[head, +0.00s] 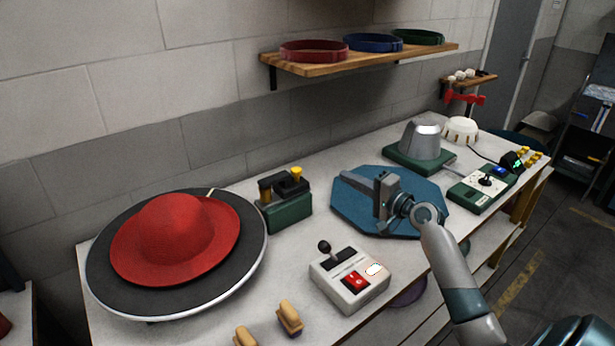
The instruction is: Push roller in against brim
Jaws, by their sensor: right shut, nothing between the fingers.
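A red felt hat (178,235) with a wide brim lies on a dark round turntable (110,293) with a pale rim, at the left of the bench. The roller unit (288,212) stands right of the turntable. It has a green base, a dark top, a brass roller (265,189) on the side toward the hat and a yellow knob (297,173). A gap shows between the roller and the red brim. My right gripper (348,178) is shut and empty, over the blue octagonal mat, right of the roller unit and apart from it. My left gripper is not in view.
A white control box (350,281) with a lever and red switch stands in front. The blue mat (425,220) lies under my right gripper. Wooden-handled tools (289,317) lie at the front edge. A metal hat block (426,140) stands behind. A shelf (370,60) holds coloured bands.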

